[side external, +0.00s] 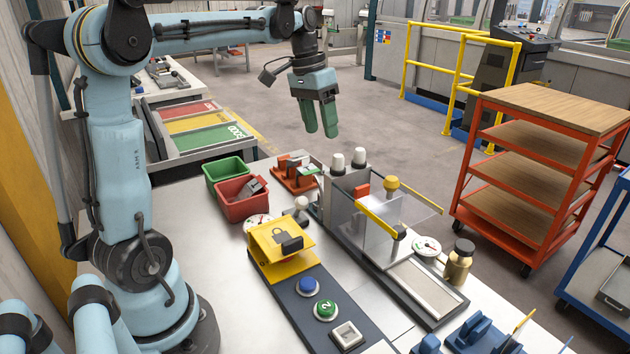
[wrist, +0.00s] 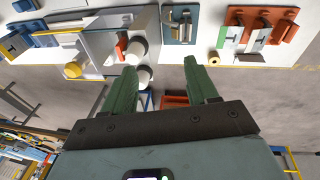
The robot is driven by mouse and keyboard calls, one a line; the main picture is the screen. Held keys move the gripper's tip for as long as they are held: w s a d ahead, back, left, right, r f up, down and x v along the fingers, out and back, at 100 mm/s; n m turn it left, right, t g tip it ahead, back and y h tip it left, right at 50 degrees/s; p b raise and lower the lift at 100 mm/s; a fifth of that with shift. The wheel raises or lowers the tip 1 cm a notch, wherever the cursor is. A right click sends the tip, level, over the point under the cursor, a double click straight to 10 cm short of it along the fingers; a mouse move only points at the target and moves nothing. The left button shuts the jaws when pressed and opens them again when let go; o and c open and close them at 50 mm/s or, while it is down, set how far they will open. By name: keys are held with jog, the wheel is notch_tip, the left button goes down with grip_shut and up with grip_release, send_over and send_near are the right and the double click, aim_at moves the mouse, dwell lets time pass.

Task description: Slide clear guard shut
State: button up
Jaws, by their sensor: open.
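The clear guard (side external: 388,214) is a see-through panel with yellow edge bars on the grey bending machine (side external: 342,208). It stands over the near part of the machine, and the pale bed in front of it is uncovered. The guard's exact position along its track is hard to tell. My gripper (side external: 321,132) hangs fingers down, behind and above the machine, apart from the guard. In the wrist view my gripper (wrist: 160,68) has its two green fingers spread with nothing between them. The machine (wrist: 113,45) shows beyond the fingers there, with a yellow bar at its left.
A yellow padlock-marked cover (side external: 281,241) and a button panel (side external: 322,305) stand left of the machine. Red (side external: 241,199) and green bins (side external: 227,173) and an orange fixture (side external: 294,174) lie behind. A brass bottle (side external: 459,262) and gauge (side external: 427,246) stand at right.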

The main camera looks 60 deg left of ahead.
notch_tip(320, 180, up, 6)
jog(key=n+g, duration=0.1)
send_over(401, 195)
jog(key=s+a, duration=0.3)
jog(key=shift+h, duration=0.3)
jog(key=f, duration=0.3)
jog(key=d+f, duration=0.1)
jog(key=f, duration=0.3)
jog(key=d+f, duration=0.1)
jog(key=f, duration=0.3)
jog(key=shift+w+d+f, duration=0.1)
jog(key=shift+d+f, duration=0.05)
jog(key=shift+f, duration=0.05)
grip_shut()
